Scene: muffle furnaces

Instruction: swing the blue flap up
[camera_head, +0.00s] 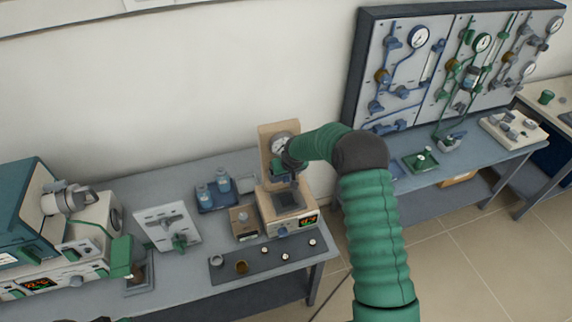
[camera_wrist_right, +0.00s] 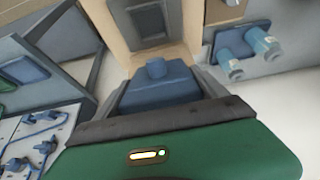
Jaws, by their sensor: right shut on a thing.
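The small tan furnace (camera_head: 283,213) stands on the grey bench with a lit display on its front. A tan upright panel (camera_head: 265,132) rises behind it. My right gripper (camera_head: 287,174) reaches in from the right, just above the furnace top. In the right wrist view the blue flap (camera_wrist_right: 158,86) with a round knob lies straight ahead of my green gripper body. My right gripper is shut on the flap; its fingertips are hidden. The furnace's dark recessed square (camera_wrist_right: 151,22) shows beyond it.
A blue tray with bottles (camera_head: 217,194) and a small tan box (camera_head: 244,222) stand left of the furnace. A dark mat (camera_head: 262,262) with small pots lies in front. A green and white furnace (camera_head: 40,285) is at far left. A gauge panel (camera_head: 400,60) stands at right.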

